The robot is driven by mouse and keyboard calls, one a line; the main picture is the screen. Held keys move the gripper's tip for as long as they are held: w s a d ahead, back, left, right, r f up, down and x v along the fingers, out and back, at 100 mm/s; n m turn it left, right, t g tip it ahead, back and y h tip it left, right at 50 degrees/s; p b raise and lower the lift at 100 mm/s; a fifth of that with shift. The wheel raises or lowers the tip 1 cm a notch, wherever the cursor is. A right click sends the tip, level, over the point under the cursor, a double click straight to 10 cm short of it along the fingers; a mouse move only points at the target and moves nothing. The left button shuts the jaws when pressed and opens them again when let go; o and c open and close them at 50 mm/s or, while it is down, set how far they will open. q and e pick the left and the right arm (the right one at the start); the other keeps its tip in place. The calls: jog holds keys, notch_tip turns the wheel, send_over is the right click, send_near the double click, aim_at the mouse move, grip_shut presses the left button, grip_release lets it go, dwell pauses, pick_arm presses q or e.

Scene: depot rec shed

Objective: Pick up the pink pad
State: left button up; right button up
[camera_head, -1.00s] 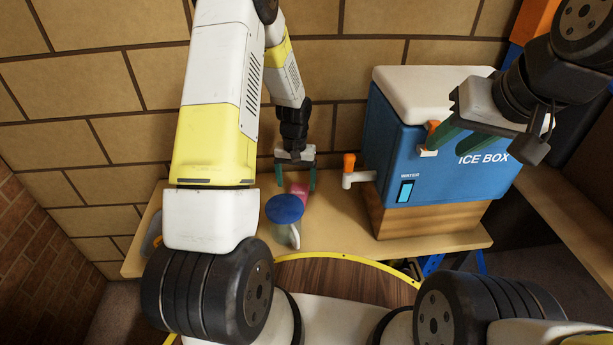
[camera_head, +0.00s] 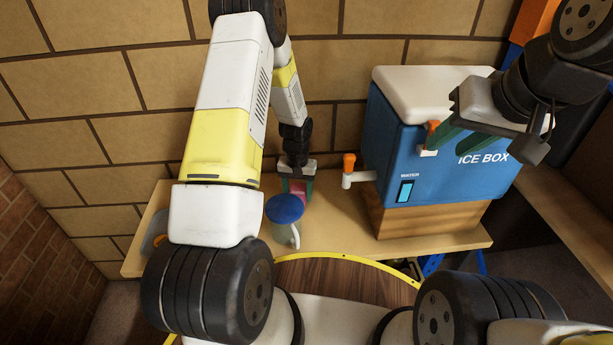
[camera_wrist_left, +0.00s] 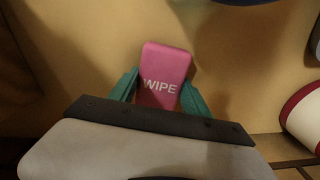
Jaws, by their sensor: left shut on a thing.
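The pink pad (camera_head: 298,187), marked "WIPE", is at the back of the wooden shelf, near the brick wall. In the left wrist view the pad (camera_wrist_left: 164,68) stands out between the two green fingers, which touch its sides. My left gripper (camera_head: 296,190) is shut on it; its fingers (camera_wrist_left: 163,92) hide part of the pad's edges. I cannot tell whether the pad still touches the shelf. My right gripper (camera_head: 446,142) is in front of the ice box with its green fingers apart, and I see nothing between them.
The blue ice box (camera_head: 420,160) with an orange-handled tap (camera_head: 349,170) stands to the right on a wooden block. The shelf (camera_head: 335,225) is bare between jug and block.

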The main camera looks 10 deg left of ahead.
aim_at(298, 192)
pick_arm(q)
jog(key=shift+c, duration=0.5)
notch_tip(298, 192, up, 10)
